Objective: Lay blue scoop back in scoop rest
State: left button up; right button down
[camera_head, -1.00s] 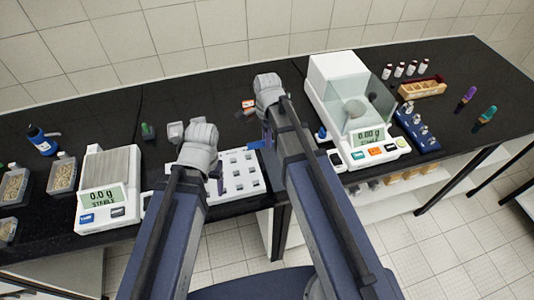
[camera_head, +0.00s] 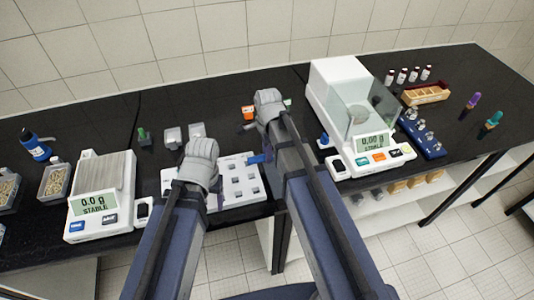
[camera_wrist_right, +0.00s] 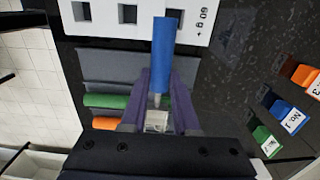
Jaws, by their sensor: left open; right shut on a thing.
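The blue scoop shows as a blue handle (camera_wrist_right: 162,50) with a thin metal neck in the right wrist view; its handle also shows in the head view (camera_head: 257,159). My right gripper (camera_wrist_right: 158,98) is shut on it, near the neck. The scoop rest looks to be the grey stepped block (camera_wrist_right: 100,68) behind the fingers, holding a green handle (camera_wrist_right: 105,101) and an orange one (camera_wrist_right: 105,123). The blue handle overlaps the block's right part; I cannot tell whether they touch. My left gripper (camera_head: 213,198) is open over the white tray, its fingers mostly hidden.
A white tray with square holes (camera_head: 254,190) lies at the front edge. Blue, green and orange numbered pieces (camera_wrist_right: 282,112) stand right of the rest in the wrist view. A balance (camera_head: 100,185) stands left, and a glass-shielded balance (camera_head: 335,85) right.

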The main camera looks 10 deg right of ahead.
pick_arm(q)
jog(key=shift+f+b, duration=0.45)
jog(key=shift+f, duration=0.15)
pick_arm(e)
jog(key=shift+f, duration=0.65)
jog(key=c, duration=0.7)
grip_release()
jog(key=shift+r, duration=0.1)
pick_arm(q)
jog(key=shift+r, duration=0.2)
pick_arm(e)
jog(key=shift+o, duration=0.2)
jog(key=shift+r, duration=0.1)
notch_tip(320, 180, up, 13)
jog(key=p, duration=1.3)
pick_arm(q)
notch_tip(320, 180, up, 13)
pick_arm(e)
jog(key=s+a+n, duration=0.4)
jog(key=s+n, duration=0.3)
jog(key=n, duration=0.3)
jog(key=s+a+n+h, duration=0.1)
jog(key=s+a+n, duration=0.3)
jog(key=s+n, duration=0.3)
jog(key=n, duration=0.4)
jog(key=shift+a, duration=0.35)
jog(key=shift+s, duration=0.1)
